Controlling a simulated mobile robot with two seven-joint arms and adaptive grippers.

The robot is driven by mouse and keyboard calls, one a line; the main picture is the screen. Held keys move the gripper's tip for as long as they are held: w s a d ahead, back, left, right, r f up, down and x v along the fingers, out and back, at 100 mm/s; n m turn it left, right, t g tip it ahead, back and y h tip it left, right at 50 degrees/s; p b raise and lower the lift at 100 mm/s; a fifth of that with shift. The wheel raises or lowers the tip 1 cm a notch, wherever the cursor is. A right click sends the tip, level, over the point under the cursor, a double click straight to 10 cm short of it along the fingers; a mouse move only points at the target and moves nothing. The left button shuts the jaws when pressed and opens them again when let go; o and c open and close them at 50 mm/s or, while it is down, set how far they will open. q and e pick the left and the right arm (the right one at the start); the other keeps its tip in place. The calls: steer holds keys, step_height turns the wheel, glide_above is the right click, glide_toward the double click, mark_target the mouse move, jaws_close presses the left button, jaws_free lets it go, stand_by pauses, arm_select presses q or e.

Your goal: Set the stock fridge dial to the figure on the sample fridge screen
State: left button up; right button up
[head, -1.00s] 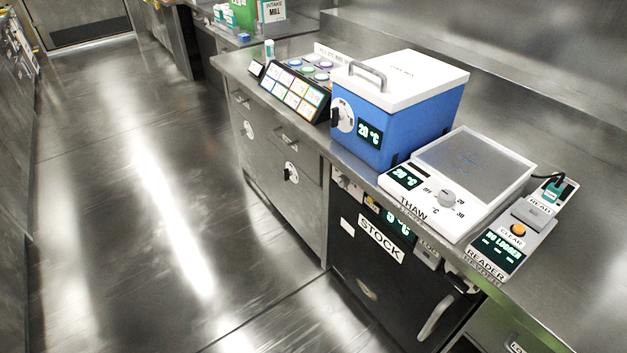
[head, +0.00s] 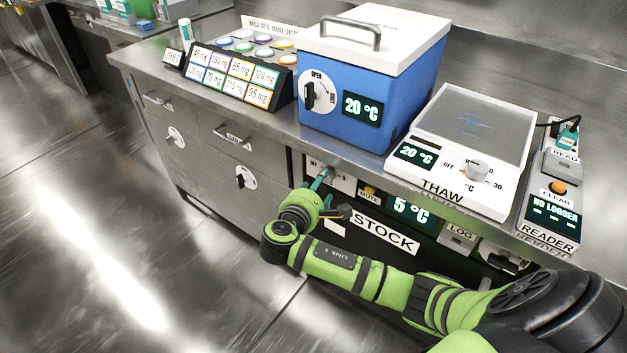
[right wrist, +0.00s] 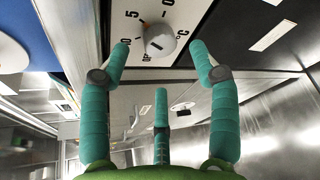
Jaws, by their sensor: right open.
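The stock fridge stands under the counter, with a black front, a STOCK label (head: 381,234) and a screen (head: 410,212) reading 5 °C. Its dial sits on a white panel (head: 342,183) at the upper left of its front, partly hidden by my gripper in the head view. In the right wrist view the dial (right wrist: 159,40) is a pale round knob with a dark mark, among printed figures. My right gripper (head: 322,180) is open at the dial; its fingers (right wrist: 160,70) lie either side of the knob, apparently not touching. I see no screen labelled sample fridge. My left gripper is out of view.
On the counter stand a blue box (head: 372,85) with a 20 °C screen, a white THAW plate (head: 455,185) and a READER (head: 550,215). A MUTE button (head: 369,190) and LOG unit (head: 458,236) sit near the dial. The floor at left is clear.

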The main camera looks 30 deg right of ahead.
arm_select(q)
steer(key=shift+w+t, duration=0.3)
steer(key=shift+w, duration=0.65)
arm_select(e)
steer(key=shift+x, duration=2.3)
steer(key=shift+a, duration=0.1)
steer(key=c, duration=1.1)
